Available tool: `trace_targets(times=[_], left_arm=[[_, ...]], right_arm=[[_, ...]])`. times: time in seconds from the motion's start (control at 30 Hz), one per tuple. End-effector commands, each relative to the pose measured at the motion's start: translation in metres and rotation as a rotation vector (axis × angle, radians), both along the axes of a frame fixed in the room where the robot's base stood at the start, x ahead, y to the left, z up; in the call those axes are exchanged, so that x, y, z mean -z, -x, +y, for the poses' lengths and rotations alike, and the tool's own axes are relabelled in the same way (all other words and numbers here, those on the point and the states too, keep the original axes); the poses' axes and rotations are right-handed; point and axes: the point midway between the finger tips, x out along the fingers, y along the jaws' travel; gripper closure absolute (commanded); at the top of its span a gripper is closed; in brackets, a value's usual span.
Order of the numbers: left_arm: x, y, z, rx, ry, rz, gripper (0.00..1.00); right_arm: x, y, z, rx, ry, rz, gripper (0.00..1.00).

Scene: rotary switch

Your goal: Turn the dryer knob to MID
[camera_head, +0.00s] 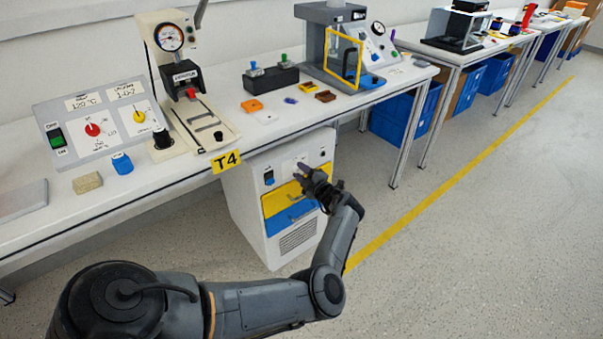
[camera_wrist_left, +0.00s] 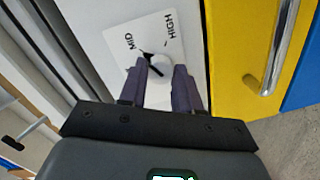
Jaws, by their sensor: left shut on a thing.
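The dryer (camera_head: 252,215) is a white cabinet under the bench with a yellow and a blue front. My left gripper (camera_head: 303,173) reaches the upper front of the dryer. In the left wrist view its fingers (camera_wrist_left: 165,75) are shut on the knob (camera_wrist_left: 160,62), with one finger on each side. My right gripper is not in view.
A yellow drawer front (camera_wrist_left: 232,60) with a metal handle lies right beside the dial. The bench (camera_head: 150,190) overhangs the dryer and holds a grey control box (camera_head: 100,125) and other equipment. Blue bins (camera_head: 400,118) stand under the bench to the right. The floor in front is clear.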

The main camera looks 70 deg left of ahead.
Motion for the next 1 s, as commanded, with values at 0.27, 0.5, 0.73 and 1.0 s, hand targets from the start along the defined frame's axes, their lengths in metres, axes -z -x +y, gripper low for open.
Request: trace_targets(times=[0.27, 0.5, 0.73, 1.0], left_arm=[[0.000, 0.000, 0.000, 0.000, 0.000, -0.001, 0.42], [0.000, 0.000, -0.001, 0.000, 0.000, -0.001, 0.42], [-0.004, -0.004, -0.020, 0.002, 0.001, 0.000, 0.42], [-0.007, -0.013, -0.066, 0.001, 0.002, -0.002, 0.42]], right_arm=[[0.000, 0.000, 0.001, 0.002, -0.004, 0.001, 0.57], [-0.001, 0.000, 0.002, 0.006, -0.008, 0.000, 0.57], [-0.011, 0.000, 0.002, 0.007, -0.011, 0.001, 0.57], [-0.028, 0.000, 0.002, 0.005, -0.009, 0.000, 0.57]])
